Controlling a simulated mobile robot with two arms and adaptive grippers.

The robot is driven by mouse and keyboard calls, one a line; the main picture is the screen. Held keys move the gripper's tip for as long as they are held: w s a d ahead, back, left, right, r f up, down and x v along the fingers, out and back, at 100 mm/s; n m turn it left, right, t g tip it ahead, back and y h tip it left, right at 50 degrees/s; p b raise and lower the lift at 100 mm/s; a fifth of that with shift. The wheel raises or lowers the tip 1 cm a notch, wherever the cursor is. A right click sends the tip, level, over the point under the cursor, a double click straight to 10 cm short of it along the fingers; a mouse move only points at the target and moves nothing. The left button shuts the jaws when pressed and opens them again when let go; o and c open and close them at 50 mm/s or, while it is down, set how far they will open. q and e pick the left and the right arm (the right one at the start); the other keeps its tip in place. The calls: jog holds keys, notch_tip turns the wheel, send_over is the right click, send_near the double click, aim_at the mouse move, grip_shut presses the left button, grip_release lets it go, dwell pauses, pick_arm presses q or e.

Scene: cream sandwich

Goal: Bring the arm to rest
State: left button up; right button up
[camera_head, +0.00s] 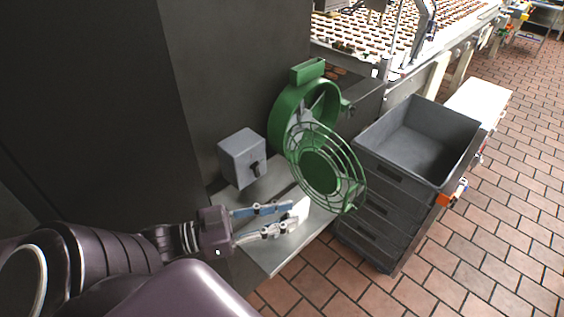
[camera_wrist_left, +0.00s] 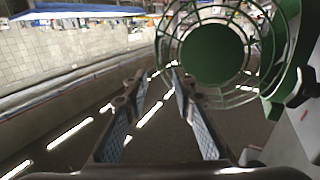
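My left arm comes in from the lower left of the head view. Its gripper (camera_head: 292,217) is in front of the grey box and below the green fan guard, over a metal shelf. The two fingers are spread with a gap between them, and I see nothing held. In the left wrist view the gripper (camera_wrist_left: 159,84) also shows its fingers apart, with the green guard beyond their tips. My right gripper is in neither view.
A green fan housing (camera_head: 287,105) with a round wire guard (camera_head: 319,172) stands on the shelf (camera_head: 270,258). A grey box (camera_head: 241,158) with a black knob is left of it. Stacked grey crates (camera_head: 372,212) stand right. Open tiled floor (camera_head: 490,250) lies beyond.

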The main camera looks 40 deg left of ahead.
pick_arm(q)
jog(key=shift+a+f, duration=0.1)
dwell(0.5)
jog(key=a+f+n+y+b, duration=0.15)
jog(key=a+f+y, duration=0.35)
jog(key=f, duration=0.5)
jog(key=a+f+n+y, duration=0.2)
jog(key=a+f, duration=0.5)
jog(key=f, duration=0.3)
jog(key=s+a+f+n+g+y+b, duration=0.1)
jog(key=s+a+f+g+y, duration=0.15)
jog(key=f, duration=0.65)
jog(key=s+a+f+n+g+y, duration=0.15)
jog(key=s+f, duration=0.25)
jog(key=f, duration=0.4)
jog(key=s+d+f+g+b, duration=0.1)
jog(key=s+f, duration=0.2)
jog(key=f, duration=0.2)
jog(key=s+d+f+g, duration=0.2)
jog(key=s+f, duration=0.1)
jog(key=f, duration=0.3)
jog(key=s+d+f+m+g+h+b, duration=0.1)
jog(key=s+d+f+g, duration=0.6)
jog(key=s+d+f, duration=0.9)
jog(key=shift+s+d+f+m+b, duration=0.3)
jog(key=shift+d+f+m+b, duration=0.25)
jog(key=shift+d+f, duration=0.4)
